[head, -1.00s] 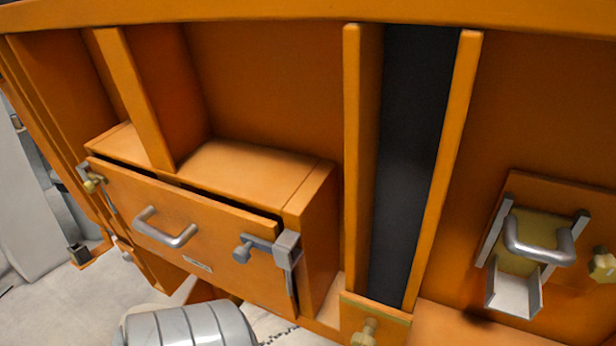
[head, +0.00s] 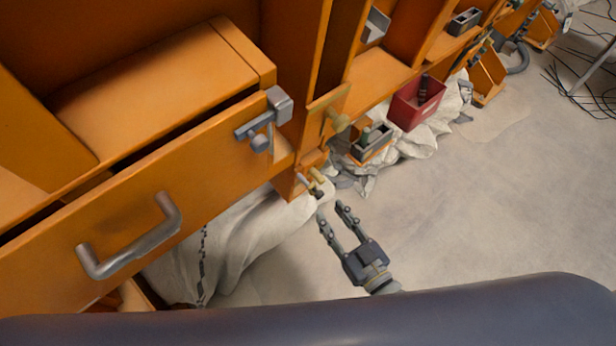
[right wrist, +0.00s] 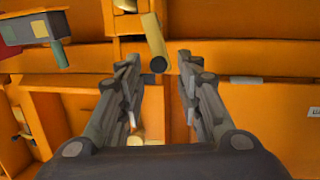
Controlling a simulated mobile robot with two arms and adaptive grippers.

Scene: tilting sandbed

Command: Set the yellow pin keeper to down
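In the right wrist view a yellow cylinder with a dark end (right wrist: 154,40) points toward me, just beyond the fingertips. My right gripper (head: 333,211) is open and empty below and slightly right of the pin-like part; its spread fingers also show in the right wrist view (right wrist: 158,62). I see no contact. My left gripper is out of view.
An orange drawer front with a metal handle (head: 135,240) and a grey latch (head: 265,120) stands at left. A red box (head: 416,102) and a grey tray (head: 371,142) lie behind the gripper. Pale sacks (head: 240,235) lie under the drawer. Sandy floor (head: 470,210) is open at right.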

